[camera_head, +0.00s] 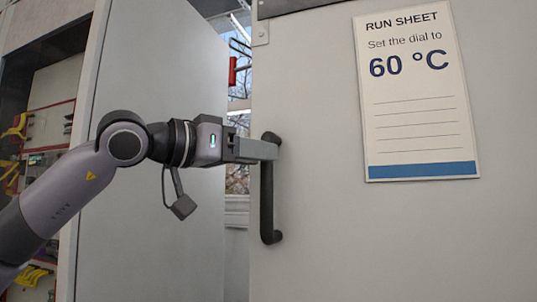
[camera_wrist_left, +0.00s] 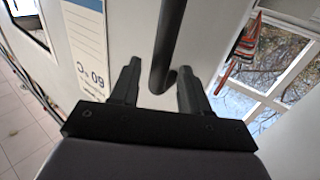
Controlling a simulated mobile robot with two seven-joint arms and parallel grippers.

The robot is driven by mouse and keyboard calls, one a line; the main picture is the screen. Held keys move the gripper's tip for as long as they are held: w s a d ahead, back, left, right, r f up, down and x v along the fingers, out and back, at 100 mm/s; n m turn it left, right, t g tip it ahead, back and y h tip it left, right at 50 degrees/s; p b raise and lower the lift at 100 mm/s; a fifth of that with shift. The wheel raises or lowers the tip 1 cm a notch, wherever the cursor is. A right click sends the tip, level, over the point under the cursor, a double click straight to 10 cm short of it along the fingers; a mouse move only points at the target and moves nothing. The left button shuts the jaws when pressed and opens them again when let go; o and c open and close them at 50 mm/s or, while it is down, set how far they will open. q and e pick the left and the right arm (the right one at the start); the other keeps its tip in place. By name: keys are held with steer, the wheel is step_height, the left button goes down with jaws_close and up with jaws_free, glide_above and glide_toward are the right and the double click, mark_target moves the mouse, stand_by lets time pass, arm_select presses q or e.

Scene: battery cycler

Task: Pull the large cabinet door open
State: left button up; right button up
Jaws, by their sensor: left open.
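The large cabinet door (camera_head: 330,240) is a flat light-grey panel filling the right of the head view. A black vertical bar handle (camera_head: 267,205) stands near its left edge. My left gripper (camera_head: 272,149) is at the upper end of this handle. In the left wrist view, the handle (camera_wrist_left: 170,40) runs between the two open fingers (camera_wrist_left: 158,70), near its bent end, with a visible gap to each finger. Contact with the handle cannot be made out. My right gripper is in neither view.
A run sheet (camera_head: 420,120) reading 60 °C is on the door, right of the handle. A tall grey panel (camera_head: 150,220) stands behind my left arm. Shelves with yellow items (camera_head: 18,125) are at far left. A window (camera_head: 238,180) shows through the gap.

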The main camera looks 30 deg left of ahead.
arm_select(q)
steer(key=shift+x, duration=1.45)
jaws_close()
steer(key=shift+s, duration=0.1)
